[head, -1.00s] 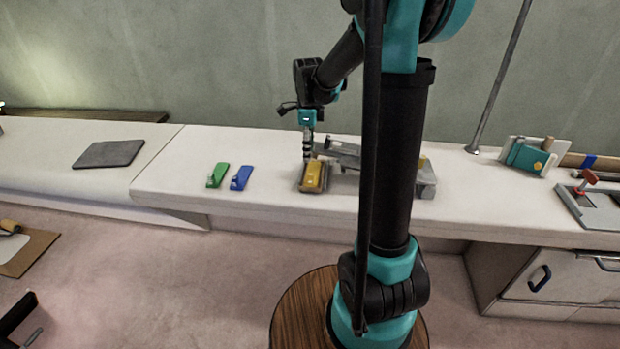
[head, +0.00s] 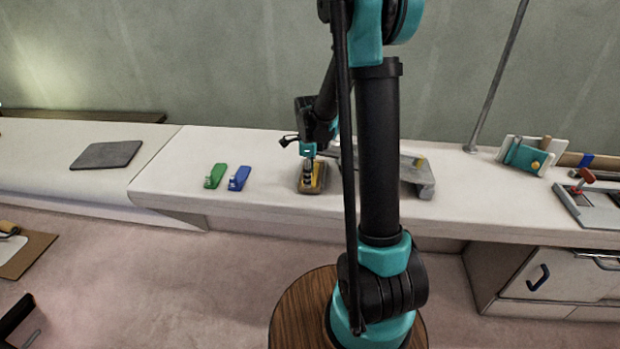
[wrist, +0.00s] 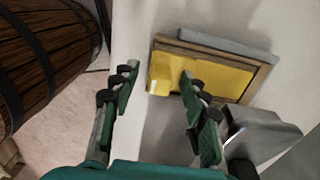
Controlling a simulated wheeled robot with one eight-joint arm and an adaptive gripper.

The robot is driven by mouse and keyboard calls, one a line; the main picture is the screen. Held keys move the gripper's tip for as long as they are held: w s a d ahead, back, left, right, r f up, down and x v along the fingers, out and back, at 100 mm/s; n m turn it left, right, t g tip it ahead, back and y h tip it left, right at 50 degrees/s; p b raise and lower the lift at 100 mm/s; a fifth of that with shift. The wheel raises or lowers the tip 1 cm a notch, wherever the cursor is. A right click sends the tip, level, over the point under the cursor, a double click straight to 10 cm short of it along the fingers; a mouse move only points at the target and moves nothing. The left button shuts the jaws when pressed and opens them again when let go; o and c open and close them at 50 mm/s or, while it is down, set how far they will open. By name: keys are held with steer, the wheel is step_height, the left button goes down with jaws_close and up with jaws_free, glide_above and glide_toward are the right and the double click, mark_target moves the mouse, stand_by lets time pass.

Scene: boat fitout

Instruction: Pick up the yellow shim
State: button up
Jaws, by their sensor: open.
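The yellow shim (wrist: 166,70) lies in a shallow brown-edged tray (wrist: 262,84) on the white counter. In the wrist view it shows as a yellow block at the tray's left end, with a small white mark at its near corner. More yellow shows to its right, and I cannot tell whether that is the tray's lining or another piece. My gripper (wrist: 159,76) is open, with one fingertip left of the shim and the other near its right side. In the head view my gripper (head: 308,184) points down over the tray (head: 311,191) and partly hides the yellow.
A green shim (head: 215,176) and a blue shim (head: 239,178) lie left of the tray on the counter (head: 170,170). A grey metal tool (head: 415,177) stands close on the right, partly hidden by my arm. A dark flat mat (head: 107,155) lies far left.

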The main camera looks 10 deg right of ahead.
steer(key=shift+c, duration=0.3)
jaws_close()
steer(key=shift+r, duration=0.2)
